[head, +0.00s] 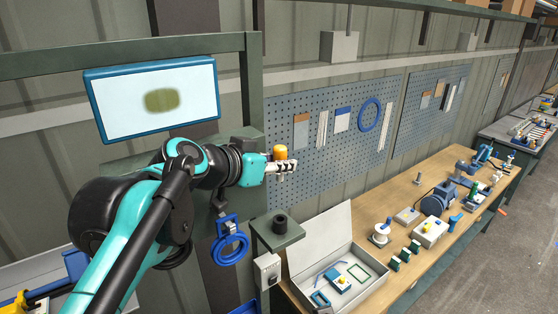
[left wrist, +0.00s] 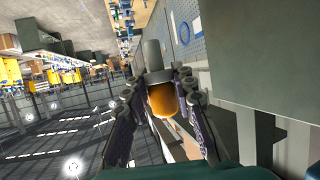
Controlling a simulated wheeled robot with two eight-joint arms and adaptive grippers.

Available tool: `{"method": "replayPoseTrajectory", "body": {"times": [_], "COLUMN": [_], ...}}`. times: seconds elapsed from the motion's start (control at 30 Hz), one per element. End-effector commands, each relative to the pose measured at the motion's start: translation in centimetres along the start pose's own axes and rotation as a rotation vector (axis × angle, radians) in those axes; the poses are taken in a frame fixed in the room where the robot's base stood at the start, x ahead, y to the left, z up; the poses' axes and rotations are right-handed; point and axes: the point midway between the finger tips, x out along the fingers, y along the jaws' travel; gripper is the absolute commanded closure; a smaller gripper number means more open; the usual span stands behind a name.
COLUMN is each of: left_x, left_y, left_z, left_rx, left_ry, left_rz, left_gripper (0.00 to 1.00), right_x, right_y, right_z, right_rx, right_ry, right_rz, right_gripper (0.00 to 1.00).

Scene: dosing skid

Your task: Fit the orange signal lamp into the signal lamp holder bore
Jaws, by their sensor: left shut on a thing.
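The orange signal lamp (head: 280,153) is held upright in my left gripper (head: 284,168), in front of the wall at the end of the pegboard. In the left wrist view the lamp's orange dome (left wrist: 163,100) and grey base (left wrist: 152,56) show between the two fingers of my left gripper (left wrist: 160,75). A dark round collar (head: 280,221) stands on a grey-green ledge (head: 291,236) and looks like the signal lamp holder. The lamp is above this collar and apart from it. The inside of the bore cannot be made out. My right gripper is not in view.
An open grey case (head: 338,229) with small parts lies on the wooden bench (head: 398,205), right of the ledge. Blue rings (head: 231,249) hang left of the ledge. Several fixtures stand farther along the bench. A blue-framed screen (head: 155,98) is on the wall above my left arm.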

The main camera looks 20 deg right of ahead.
Motion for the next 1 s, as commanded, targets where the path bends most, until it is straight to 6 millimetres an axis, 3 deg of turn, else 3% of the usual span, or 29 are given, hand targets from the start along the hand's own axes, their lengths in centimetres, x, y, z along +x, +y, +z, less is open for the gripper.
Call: {"method": "replayPoseTrajectory", "body": {"times": [0.4,1.0], "left_x": [1.6,1.7], "left_y": [0.0,0.0], "left_z": [3.8,4.2], "left_rx": [0.0,0.0], "left_ry": [0.0,0.0], "left_rz": [0.0,0.0], "left_gripper": [1.0,1.0], "right_x": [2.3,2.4], "right_y": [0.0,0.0], "right_z": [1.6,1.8], "right_rx": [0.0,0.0], "right_ry": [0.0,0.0], "right_rz": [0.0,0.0], "right_gripper": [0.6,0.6]}}
